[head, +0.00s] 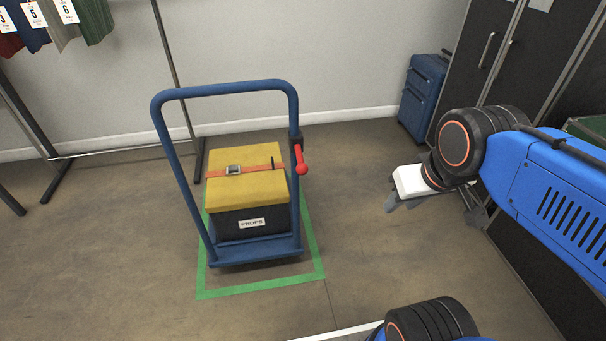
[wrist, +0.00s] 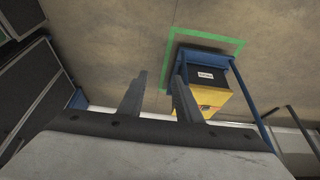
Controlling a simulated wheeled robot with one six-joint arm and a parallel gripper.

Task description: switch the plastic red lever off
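The red lever (head: 301,160) is on the right upright of a blue cart handle (head: 225,88). It hangs from a dark mount and ends in a round red knob. My gripper (head: 392,204) is in the air to the right of the cart, well apart from the lever. In the wrist view, the two fingers of my gripper (wrist: 158,95) stand apart with nothing between them. The cart shows upside down in the wrist view, and I cannot make out the lever there.
The cart carries a yellow-lidded props box (head: 247,190) with an orange strap. Green tape (head: 262,289) frames the cart on the floor. A blue suitcase (head: 424,96) stands by dark cabinets (head: 488,50) at right. A clothes rack (head: 172,70) stands behind. Floor between gripper and cart is clear.

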